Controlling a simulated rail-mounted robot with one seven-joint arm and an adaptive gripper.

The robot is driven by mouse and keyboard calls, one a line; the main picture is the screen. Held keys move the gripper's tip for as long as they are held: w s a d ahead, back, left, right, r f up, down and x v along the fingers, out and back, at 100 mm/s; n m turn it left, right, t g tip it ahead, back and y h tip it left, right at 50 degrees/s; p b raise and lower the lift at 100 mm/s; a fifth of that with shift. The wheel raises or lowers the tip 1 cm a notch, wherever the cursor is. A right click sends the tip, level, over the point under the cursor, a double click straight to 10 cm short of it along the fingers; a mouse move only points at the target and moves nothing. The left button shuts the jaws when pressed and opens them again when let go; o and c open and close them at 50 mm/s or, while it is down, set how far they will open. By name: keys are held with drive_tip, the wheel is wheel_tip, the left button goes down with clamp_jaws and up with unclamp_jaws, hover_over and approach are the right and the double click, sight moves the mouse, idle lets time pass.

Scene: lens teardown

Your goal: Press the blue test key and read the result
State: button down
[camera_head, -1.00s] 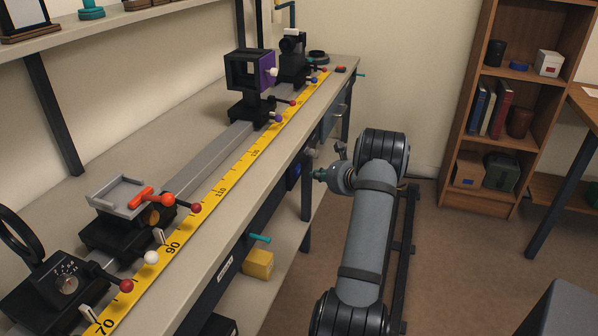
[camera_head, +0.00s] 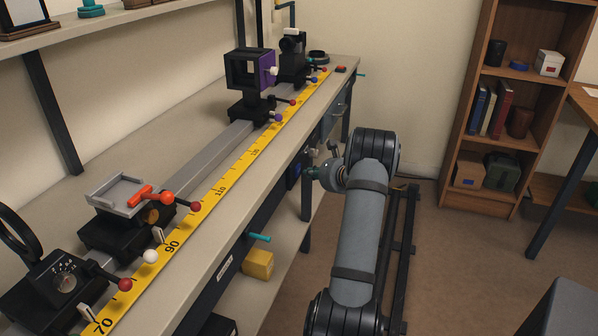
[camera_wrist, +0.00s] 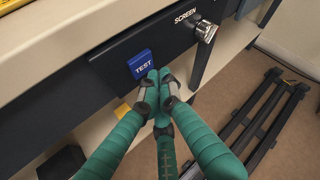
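The blue key (camera_wrist: 143,64) marked TEST sits on the dark front panel (camera_wrist: 110,62) of the bench in the wrist view. In the head view my wrist is beside the bench front, and the fingertips are hard to make out. No result can be read in these views.
A silver knob (camera_wrist: 206,32) labelled SCREEN is right of the key. The bench top carries a grey rail (camera_head: 207,160), a yellow scale (camera_head: 218,190) and several mounts with ball-ended levers. A teal handle (camera_head: 260,237) juts from the bench front. A bookcase (camera_head: 478,130) stands at right.

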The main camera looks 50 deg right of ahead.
drive_tip(key=shift+w, duration=0.25)
idle(0.7)
drive_tip(key=shift+w+a+b, duration=0.15)
drive_tip(key=shift+w+b, duration=0.05)
drive_tip(key=shift+b, duration=0.1)
drive_tip(key=shift+w+a, duration=0.15)
drive_tip(key=shift+w, duration=0.25)
idle(0.7)
drive_tip(key=shift+s, duration=0.1)
drive_tip(key=shift+s+d+b, duration=0.25)
drive_tip(key=shift+s+b, duration=0.05)
drive_tip(key=shift+s, duration=0.4)
drive_tip(key=shift+s+d, duration=0.3)
drive_tip(key=shift+s, duration=0.5)
drive_tip(key=shift+s+d, duration=0.35)
drive_tip(key=shift+s, duration=0.4)
drive_tip(key=shift+s+d, duration=0.3)
drive_tip(key=shift+s, duration=0.5)
